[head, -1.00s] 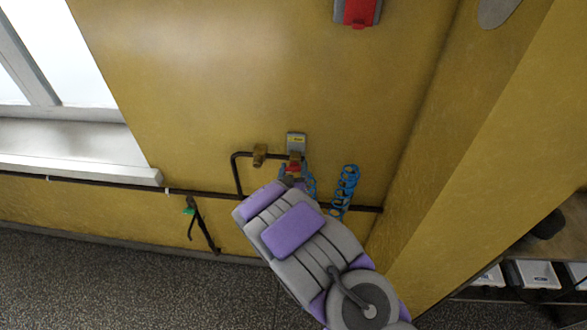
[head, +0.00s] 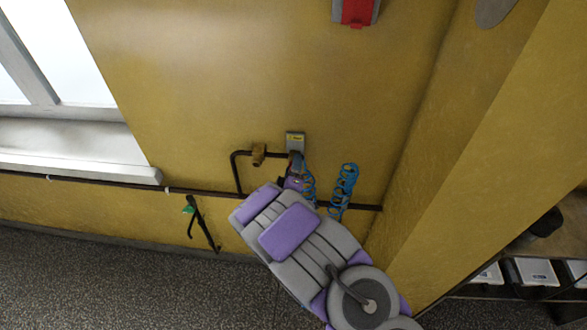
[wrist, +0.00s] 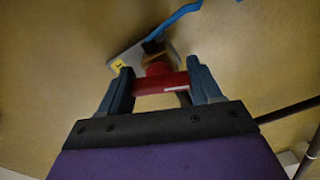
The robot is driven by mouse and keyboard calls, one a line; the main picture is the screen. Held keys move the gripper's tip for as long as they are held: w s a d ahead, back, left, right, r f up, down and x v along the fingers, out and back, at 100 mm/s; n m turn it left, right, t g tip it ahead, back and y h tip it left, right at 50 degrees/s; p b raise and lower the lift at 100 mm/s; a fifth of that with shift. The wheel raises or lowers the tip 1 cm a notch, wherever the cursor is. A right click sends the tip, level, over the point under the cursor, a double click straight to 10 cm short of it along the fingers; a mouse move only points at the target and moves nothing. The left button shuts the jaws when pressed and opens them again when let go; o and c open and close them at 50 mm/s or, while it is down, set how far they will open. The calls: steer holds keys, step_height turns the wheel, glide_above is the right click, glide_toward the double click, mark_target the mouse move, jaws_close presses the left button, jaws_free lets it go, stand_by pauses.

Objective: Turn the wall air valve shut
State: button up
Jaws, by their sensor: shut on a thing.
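The wall air valve has a red handle (wrist: 160,83), seen in the wrist view between the two blue-grey fingers of my gripper (wrist: 162,87). The fingers are shut on the handle, which spans crosswise between them. Behind it is a brass-coloured valve body (wrist: 155,62) by a grey wall plate (wrist: 124,58) with a yellow label. In the head view the plate (head: 295,139) shows on the yellow wall above my gripper (head: 295,168). There my gripper hides the red handle.
Blue coiled hose (head: 344,185) hangs to the right. A wall corner and shelf stand right.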

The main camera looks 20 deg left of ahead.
steer(key=shift+s+f+n+b, duration=0.1)
steer(key=shift+f+n+b, duration=0.05)
steer(key=shift+n, duration=0.85)
steer(key=shift+f+n+b, duration=0.1)
steer(key=shift+n+b, duration=0.05)
steer(key=shift+n, duration=0.85)
steer(key=o, duration=0.7)
steer(key=shift+a, duration=0.1)
steer(key=o, duration=0.4)
steer(key=shift+a, duration=0.2)
steer(key=shift+c, duration=0.2)
steer(key=shift+d+r, duration=0.1)
steer(key=shift+s+d, duration=0.15)
steer(key=shift+s, duration=0.2)
steer(key=p+v, duration=0.1)
steer(key=v, duration=1.5)
steer(key=shift+s, duration=0.2)
